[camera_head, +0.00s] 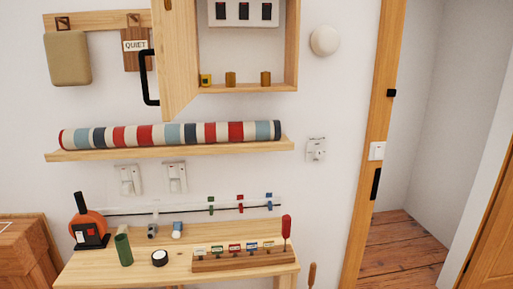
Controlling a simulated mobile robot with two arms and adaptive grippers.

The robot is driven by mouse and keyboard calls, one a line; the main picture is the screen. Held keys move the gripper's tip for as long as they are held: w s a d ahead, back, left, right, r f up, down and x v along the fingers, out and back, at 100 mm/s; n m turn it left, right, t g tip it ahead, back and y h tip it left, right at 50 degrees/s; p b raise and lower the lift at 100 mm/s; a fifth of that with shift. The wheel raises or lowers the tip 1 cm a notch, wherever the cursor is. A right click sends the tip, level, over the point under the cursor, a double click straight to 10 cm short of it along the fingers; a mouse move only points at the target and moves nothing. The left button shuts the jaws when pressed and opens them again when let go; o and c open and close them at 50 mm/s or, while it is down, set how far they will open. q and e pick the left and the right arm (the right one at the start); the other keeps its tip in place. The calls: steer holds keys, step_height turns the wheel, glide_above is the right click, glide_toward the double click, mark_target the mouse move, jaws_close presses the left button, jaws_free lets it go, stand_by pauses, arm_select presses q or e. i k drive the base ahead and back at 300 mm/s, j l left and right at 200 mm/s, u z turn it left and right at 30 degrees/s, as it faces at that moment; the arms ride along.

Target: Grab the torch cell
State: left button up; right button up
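No item is clearly recognisable as the torch cell at this size. Small cylinders are in view: a dark-and-yellow one (206,80) and two brown ones (230,79) on the floor of the open wall cabinet (292,50), and a green upright one (124,249) on the wooden table (95,268). A small blue-and-white piece (177,230) and a grey piece (152,231) lie towards the table's back. Neither of my grippers is in view.
The cabinet door (177,65) stands open to the left. Below is a shelf (220,147) with a striped roll (170,134). The table also holds an orange-and-black device (90,228), black tape (160,258) and a wooden rack (240,260). A doorway opens at right.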

mark_target(265, 76)
steer(key=k+j+z, duration=0.1)
steer(key=j, duration=0.8)
steer(key=k+j+z, duration=0.15)
steer(key=j, duration=0.3)
